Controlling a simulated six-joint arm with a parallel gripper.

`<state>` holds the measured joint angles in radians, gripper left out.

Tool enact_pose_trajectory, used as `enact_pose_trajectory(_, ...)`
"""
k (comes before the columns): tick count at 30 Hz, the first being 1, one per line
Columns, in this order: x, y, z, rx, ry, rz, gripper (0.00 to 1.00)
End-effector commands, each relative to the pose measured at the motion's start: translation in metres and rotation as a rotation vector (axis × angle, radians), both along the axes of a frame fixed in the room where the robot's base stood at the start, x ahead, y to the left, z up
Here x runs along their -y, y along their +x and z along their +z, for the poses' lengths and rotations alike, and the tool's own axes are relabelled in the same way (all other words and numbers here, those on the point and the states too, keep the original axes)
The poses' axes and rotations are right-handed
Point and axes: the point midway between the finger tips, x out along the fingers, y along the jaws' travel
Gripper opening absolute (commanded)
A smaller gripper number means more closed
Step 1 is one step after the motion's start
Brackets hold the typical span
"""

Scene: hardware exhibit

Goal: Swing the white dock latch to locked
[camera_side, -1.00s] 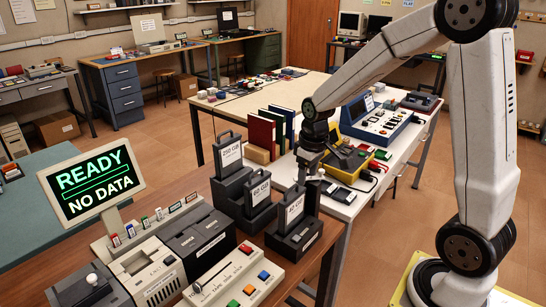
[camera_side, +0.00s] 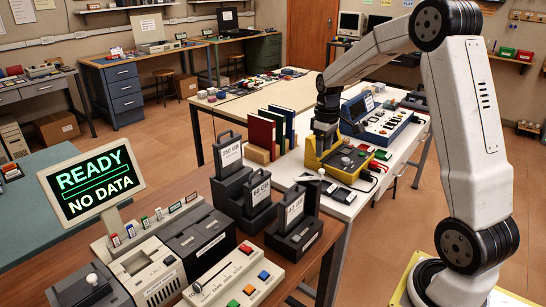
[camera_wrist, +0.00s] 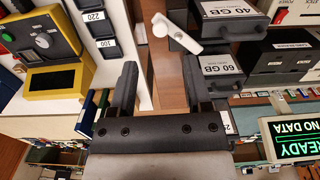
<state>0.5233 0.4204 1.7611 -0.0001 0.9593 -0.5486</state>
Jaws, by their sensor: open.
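The white dock latch (camera_wrist: 176,32), a short white lever with a round knob end, shows at the top of the wrist view beside the 40 GB cartridge (camera_wrist: 235,14). In the side view its white knob (camera_side: 321,172) stands at the right of the 40 GB cartridge (camera_side: 294,207). My gripper (camera_wrist: 158,78) is open, with nothing between its dark fingers; the latch lies beyond the fingertips. In the side view my gripper (camera_side: 322,140) overlaps the yellow box behind, above and apart from the knob; its fingertips are hard to make out there.
The 60 GB (camera_side: 259,188) and 250 GB (camera_side: 229,152) cartridges stand left of the 40 GB one. The yellow box (camera_side: 340,160) and upright books (camera_side: 270,132) are on the white table behind. A screen (camera_side: 90,182) reads "READY NO DATA". A gap separates the two tables.

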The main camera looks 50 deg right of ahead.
Motion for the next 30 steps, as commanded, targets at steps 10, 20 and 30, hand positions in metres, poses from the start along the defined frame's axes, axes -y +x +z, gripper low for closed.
enact_pose_trajectory(10,-0.001,-0.001,-0.042,-0.003,0.002,0.0,0.63)
enact_pose_trajectory(20,-0.001,-0.001,-0.066,-0.001,0.001,-0.001,0.63)
enact_pose_trajectory(30,0.0,0.0,-0.067,0.0,0.0,-0.001,0.44)
